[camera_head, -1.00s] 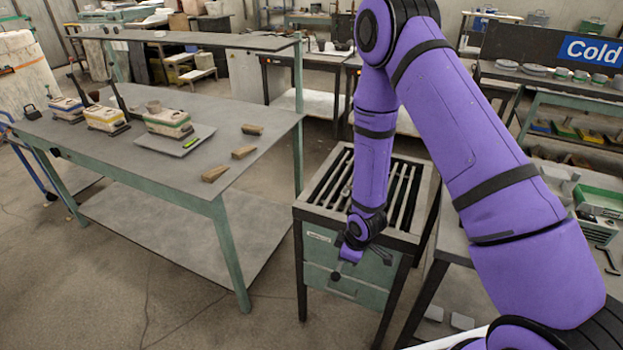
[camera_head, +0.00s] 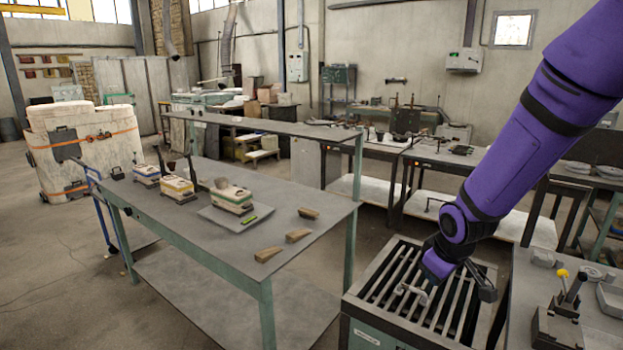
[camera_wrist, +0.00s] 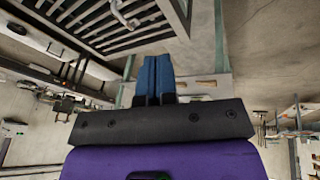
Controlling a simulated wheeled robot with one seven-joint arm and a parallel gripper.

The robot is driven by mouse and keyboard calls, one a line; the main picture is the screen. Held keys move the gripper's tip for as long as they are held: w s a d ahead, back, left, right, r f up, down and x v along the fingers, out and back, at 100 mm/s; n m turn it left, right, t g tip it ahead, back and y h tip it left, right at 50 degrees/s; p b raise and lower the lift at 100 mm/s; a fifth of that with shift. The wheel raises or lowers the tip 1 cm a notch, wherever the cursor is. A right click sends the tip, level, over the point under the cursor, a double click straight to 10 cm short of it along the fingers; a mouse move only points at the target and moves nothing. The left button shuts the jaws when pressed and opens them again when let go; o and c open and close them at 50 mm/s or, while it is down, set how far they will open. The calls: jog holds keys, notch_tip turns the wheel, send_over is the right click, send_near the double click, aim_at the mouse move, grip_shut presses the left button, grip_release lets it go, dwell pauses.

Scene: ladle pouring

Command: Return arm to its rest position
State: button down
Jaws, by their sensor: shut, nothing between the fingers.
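My purple arm comes down from the upper right in the head view, and my gripper (camera_head: 437,265) is over the slatted metal rack (camera_head: 377,265). In the wrist view the two blue fingers of my gripper (camera_wrist: 154,62) lie together, shut and empty. A small grey metal piece (camera_head: 412,297) shows on or above the slats close to my gripper; a curved metal piece (camera_wrist: 122,14) also shows by the slats in the wrist view. I cannot tell whether it is a ladle. The fingertips are not clear in the head view.
The long workbench (camera_head: 235,255) on the left holds several banded boxes, a flat plate (camera_head: 222,216) and brown wedges (camera_head: 298,235). A table (camera_head: 530,275) with metal parts stands to the right. Floor is open at left.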

jog(key=s+d+r+m, duration=0.1)
jog(key=s+r+m, duration=0.1)
jog(key=s+r, duration=0.35)
jog(key=s+d+r+m, duration=0.2)
jog(key=s+r, duration=0.1)
jog(key=r, duration=0.6)
jog(key=s+r+m, duration=0.1)
jog(key=s+r, duration=0.3)
jog(key=s, duration=0.4)
jog(key=s+r+m+t, duration=0.1)
jog(key=s+r, duration=0.3)
jog(key=s, duration=0.4)
jog(key=shift+d+m, duration=0.35)
jog(key=shift+m, duration=0.25)
jog(key=shift+w+r, duration=0.1)
